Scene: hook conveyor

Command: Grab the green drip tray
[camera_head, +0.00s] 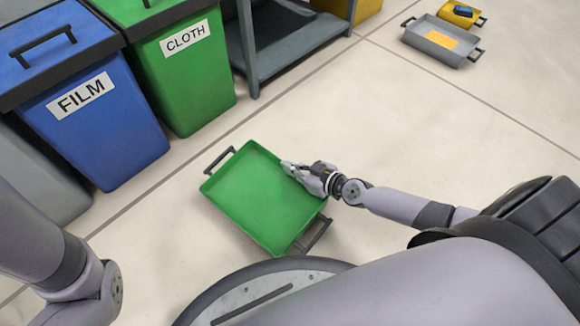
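The green drip tray (258,198) is a shallow rectangular tray with a dark handle at each end. It lies on the floor in front of my base, turned at an angle, and looks empty. My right gripper (287,167) is at the tray's upper right rim, and its fingertips overlap the rim in the picture. I cannot tell whether the fingers are closed on the rim. My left arm shows at the lower left, but its gripper is out of the picture.
A blue FILM bin (105,125) and a green CLOTH bin (190,75) stand at the upper left, beside a grey shelf frame (247,45). A grey tray (432,42) and a yellow tray (458,14) lie at the upper right. The floor between is clear.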

